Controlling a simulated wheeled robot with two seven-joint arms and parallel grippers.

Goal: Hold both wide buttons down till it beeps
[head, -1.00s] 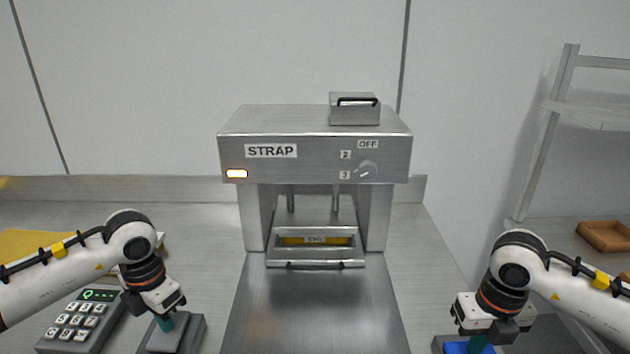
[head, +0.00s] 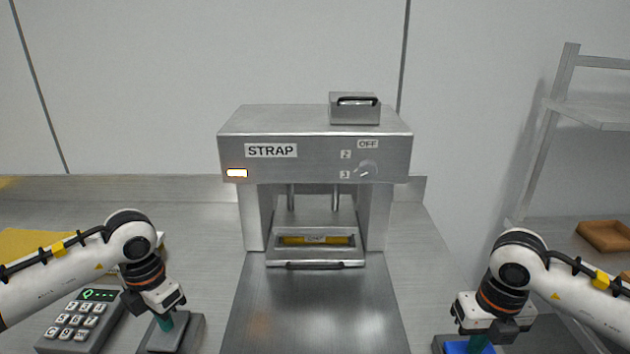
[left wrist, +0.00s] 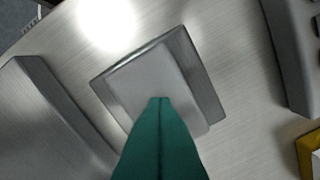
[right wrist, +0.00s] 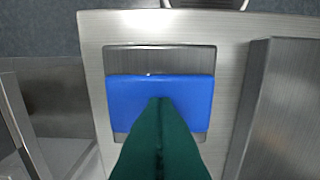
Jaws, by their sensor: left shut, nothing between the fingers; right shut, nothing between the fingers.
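The left wide button (head: 172,335) is a grey pad on a grey base; it also shows in the left wrist view (left wrist: 140,85). My left gripper (head: 166,324) is shut and empty, its green fingertips over the pad and seemingly touching it. The right wide button (head: 462,347) is a blue pad; it fills the middle of the right wrist view (right wrist: 130,100). My right gripper (head: 480,342) is shut and empty, its green fingertips at the blue pad. How far each pad is pressed I cannot tell. The strap machine (head: 315,145) has a lamp (head: 237,173), now whitish.
A keypad (head: 78,318) with a green display stands just left of the left button. A drawer-like tray (head: 315,264) sits low in the machine. A brown tray (head: 605,236) lies at the right, by a metal shelf. The steel plate (head: 315,315) between my arms is clear.

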